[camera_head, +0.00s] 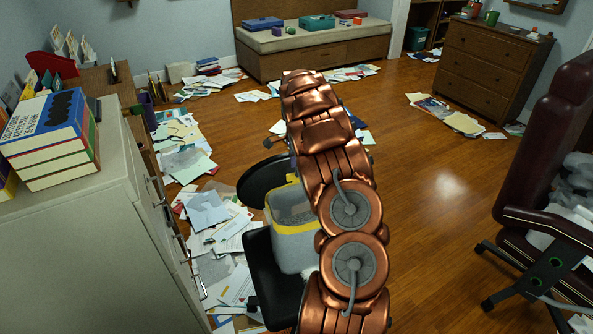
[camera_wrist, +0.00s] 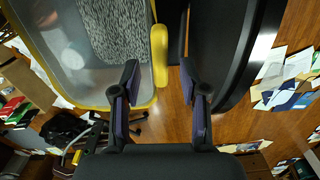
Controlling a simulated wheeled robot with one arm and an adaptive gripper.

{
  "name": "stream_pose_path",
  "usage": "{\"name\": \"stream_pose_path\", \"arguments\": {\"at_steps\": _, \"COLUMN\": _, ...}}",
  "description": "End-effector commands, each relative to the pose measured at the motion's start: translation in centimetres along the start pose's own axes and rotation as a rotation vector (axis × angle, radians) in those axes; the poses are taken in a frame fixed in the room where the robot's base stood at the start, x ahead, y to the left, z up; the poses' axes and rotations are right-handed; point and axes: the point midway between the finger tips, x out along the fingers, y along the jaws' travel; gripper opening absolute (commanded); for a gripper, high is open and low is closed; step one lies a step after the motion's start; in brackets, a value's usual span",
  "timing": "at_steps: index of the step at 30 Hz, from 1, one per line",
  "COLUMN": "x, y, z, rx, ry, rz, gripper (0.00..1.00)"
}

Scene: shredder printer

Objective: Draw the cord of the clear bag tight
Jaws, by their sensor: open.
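The clear bag (camera_head: 296,243) has a yellow band around its top and grey shredded-looking contents. It stands upright between black chair-like parts, partly hidden by my copper arm. In the wrist view the clear bag (camera_wrist: 55,45) fills the upper left, with grey contents (camera_wrist: 115,30) inside. Its yellow cord or band (camera_wrist: 160,55) has a thick part reaching down between my fingertips. My gripper (camera_wrist: 158,82) is open, one purple-padded finger on each side of that yellow part. I cannot tell whether either finger touches it. In the head view the gripper is hidden behind my arm.
A black rounded panel (camera_wrist: 222,45) is close beside the right finger. Papers (camera_head: 215,225) litter the floor left of the bag. A pale cabinet (camera_head: 85,245) stands at left, a dark red chair (camera_head: 535,170) at right.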

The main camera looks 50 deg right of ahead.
Motion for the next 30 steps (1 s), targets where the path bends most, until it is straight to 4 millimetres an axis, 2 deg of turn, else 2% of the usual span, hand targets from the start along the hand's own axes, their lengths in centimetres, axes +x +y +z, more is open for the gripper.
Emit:
{"name": "stream_pose_path", "arguments": {"at_steps": 6, "x": 2.3, "y": 0.1, "z": -0.1, "rx": 0.001, "ry": 0.001, "rz": 0.002, "gripper": 0.44}}
{"name": "stream_pose_path", "arguments": {"at_steps": 15, "x": 2.7, "y": 0.0, "z": 0.0, "rx": 0.000, "ry": 0.001, "rz": 0.000, "gripper": 0.43}}
{"name": "stream_pose_path", "arguments": {"at_steps": 27, "x": 2.7, "y": 0.0, "z": 0.0, "rx": -0.001, "ry": 0.001, "rz": -0.001, "gripper": 0.01}}
{"name": "stream_pose_path", "arguments": {"at_steps": 30, "x": 2.7, "y": 0.0, "z": 0.0, "rx": -0.001, "ry": 0.001, "rz": 0.000, "gripper": 0.00}}
